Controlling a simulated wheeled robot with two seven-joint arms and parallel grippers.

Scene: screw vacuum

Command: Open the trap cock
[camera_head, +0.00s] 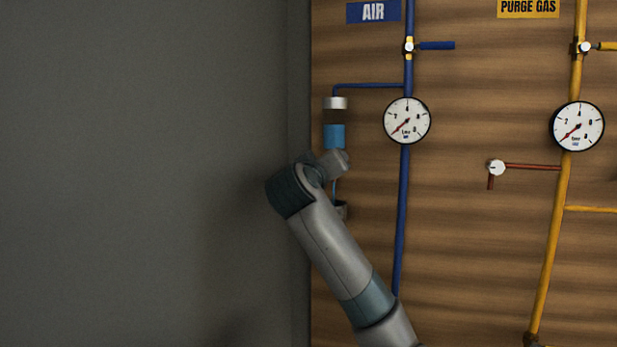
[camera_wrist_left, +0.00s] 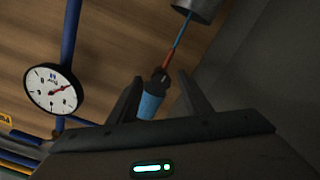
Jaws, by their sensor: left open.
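The trap is a small cylinder with a silver cap (camera_head: 336,103) and a light blue lower body (camera_head: 334,137), left of the blue pipe in the head view. My left forearm and wrist cover the part below it there, including the gripper's fingers. In the left wrist view, my open left gripper (camera_wrist_left: 163,97) has the blue body (camera_wrist_left: 151,104) between its fingers, with gaps at the sides. A dark fitting (camera_wrist_left: 160,76) and an orange-red piece (camera_wrist_left: 167,60), perhaps the cock and its handle, lie in line with the tube just beyond the fingertips. My right gripper is out of view.
A thin blue tube runs to a metal cup (camera_wrist_left: 197,8); the cup also shows below my wrist (camera_head: 341,210). The blue pipe (camera_head: 402,210) and its gauge (camera_head: 407,121) stand close on the right. A grey wall (camera_head: 150,170) borders the left, with free room before it.

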